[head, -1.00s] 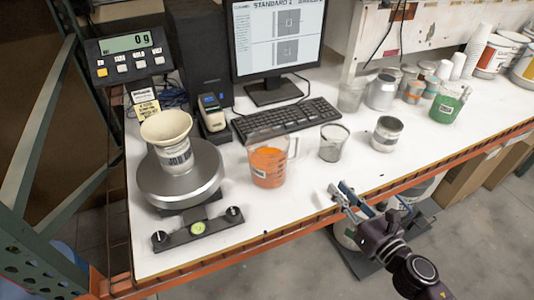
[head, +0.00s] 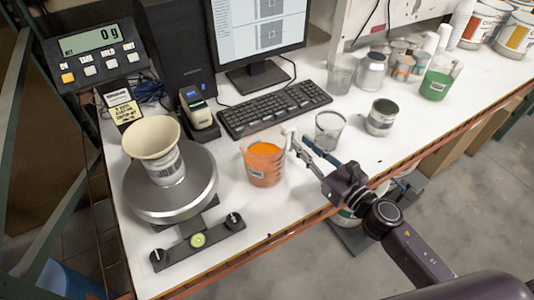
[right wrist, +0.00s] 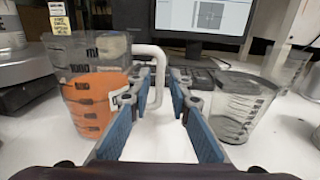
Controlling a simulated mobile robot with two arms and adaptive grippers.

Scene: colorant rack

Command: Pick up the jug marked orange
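The jug with orange liquid (head: 265,165) stands upright on the white bench, right of the scale. In the right wrist view the jug (right wrist: 97,105) is at the left, and its white handle (right wrist: 158,75) points right, between the finger lines. My right gripper (head: 297,142) is open beside the jug's right side, its two blue-padded fingers apart. In the right wrist view its fingertips (right wrist: 164,82) lie on either side of the handle, the left one close to the jug wall. I cannot tell whether they touch. My left gripper is not in view.
A clear beaker (head: 329,130) stands close right of my right gripper, with a metal can (head: 381,117) beyond it. A keyboard (head: 275,108) lies behind. The scale (head: 205,185) with a cream funnel-topped cup (head: 160,145) is left. Bench in front of the jug is clear.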

